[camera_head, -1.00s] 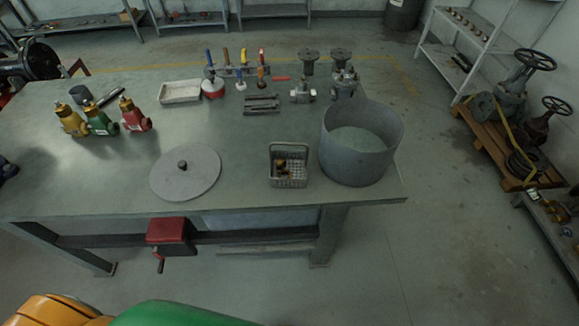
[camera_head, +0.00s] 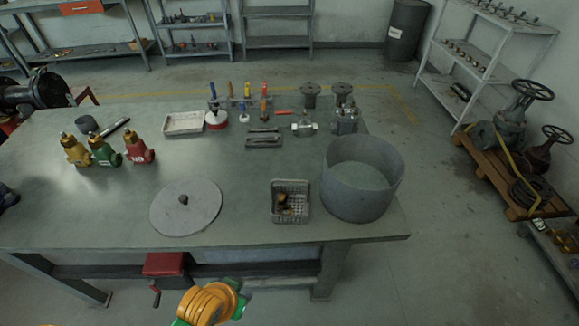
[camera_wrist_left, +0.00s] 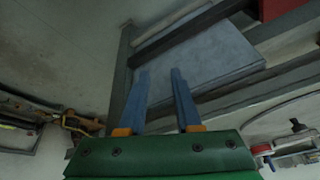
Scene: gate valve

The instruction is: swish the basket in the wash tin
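The basket (camera_head: 302,214) is a small grey mesh box standing on the bench, with a few brownish parts inside. The wash tin (camera_head: 350,203) is a wide, open grey cylinder just right of it, close but apart. A round grey lid with a knob (camera_head: 170,217) lies flat to the left of the basket. My left arm, orange and green, shows at the bottom of the head view, in front of the bench. In the left wrist view my left gripper (camera_wrist_left: 160,76) has two blue fingers spread apart with nothing between them. My right gripper is not in view.
Yellow, green and red valves (camera_head: 104,152) stand at the left of the bench (camera_head: 110,215). A white tray (camera_head: 183,124), upright-handled tools and metal fittings line the back. A red vise (camera_head: 165,264) hangs at the front edge. The bench middle is clear.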

